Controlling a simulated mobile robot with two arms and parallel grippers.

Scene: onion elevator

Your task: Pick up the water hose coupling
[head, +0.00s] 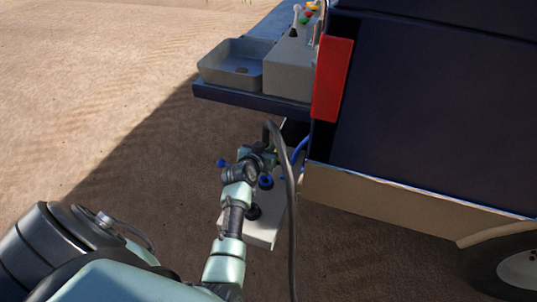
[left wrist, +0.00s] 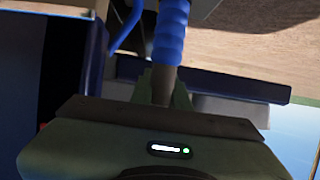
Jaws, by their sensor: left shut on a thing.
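My left gripper (head: 264,156) is beneath the overhanging blue shelf, beside the vehicle's near corner. In the left wrist view, its two green fingers (left wrist: 164,92) are shut on a grey metal stem below a blue ribbed grip, which I take for the water hose coupling (left wrist: 170,32). A thin blue hose (left wrist: 127,25) runs close beside it. In the head view, a blue hose (head: 300,150) shows just right of the gripper, and the coupling itself is hard to make out there. My right gripper is not in view.
A pale platform (head: 264,236) with dark and blue knobs lies under my wrist. A dark hose or cable (head: 291,215) hangs to the right. Above are a grey basin (head: 226,73), a control box (head: 287,78) and a red panel (head: 332,80). Open sandy ground lies left.

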